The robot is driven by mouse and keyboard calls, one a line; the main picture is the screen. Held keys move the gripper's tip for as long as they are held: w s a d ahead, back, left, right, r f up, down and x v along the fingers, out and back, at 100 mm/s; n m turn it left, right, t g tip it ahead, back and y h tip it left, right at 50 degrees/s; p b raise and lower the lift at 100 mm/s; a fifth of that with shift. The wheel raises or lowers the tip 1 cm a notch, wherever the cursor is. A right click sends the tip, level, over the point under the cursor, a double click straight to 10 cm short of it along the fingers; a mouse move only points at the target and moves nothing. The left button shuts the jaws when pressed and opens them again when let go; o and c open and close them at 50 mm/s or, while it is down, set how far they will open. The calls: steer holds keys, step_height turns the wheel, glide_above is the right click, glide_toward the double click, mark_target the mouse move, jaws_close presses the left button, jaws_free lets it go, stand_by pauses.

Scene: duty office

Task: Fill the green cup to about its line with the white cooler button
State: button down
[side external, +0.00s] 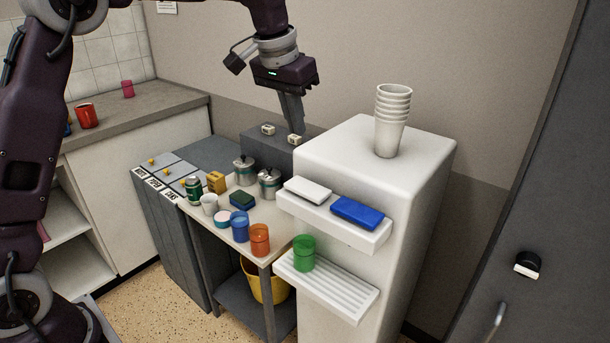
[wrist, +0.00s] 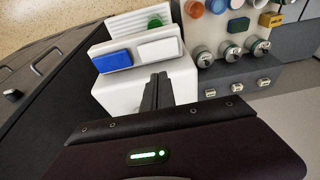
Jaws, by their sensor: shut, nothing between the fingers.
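The green cup (side external: 304,253) stands upright at the left end of the cooler's ribbed drip tray (side external: 345,291). Its line and any water in it cannot be made out. In the wrist view the cup (wrist: 155,22) is partly hidden by the button ledge. The white button (side external: 308,190) is on the ledge above the cup, left of the blue button (side external: 357,212); the wrist view shows the white button (wrist: 158,49) too. My gripper (side external: 297,131) is shut and empty, pointing down above and behind the cooler's left side, apart from both buttons.
A stack of white cups (side external: 391,120) stands on the cooler (side external: 345,150). The table (side external: 268,216) to the left is crowded with an orange cup (side external: 260,240), a blue cup (side external: 240,227), canisters (side external: 269,183) and a sponge (side external: 242,200). Space before the buttons is clear.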

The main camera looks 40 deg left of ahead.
steer(key=shift+f, duration=0.1)
glide_toward(308, 186)
steer(key=x, duration=0.5)
steer(key=shift+w, duration=0.1)
steer(key=shift+f, duration=0.7)
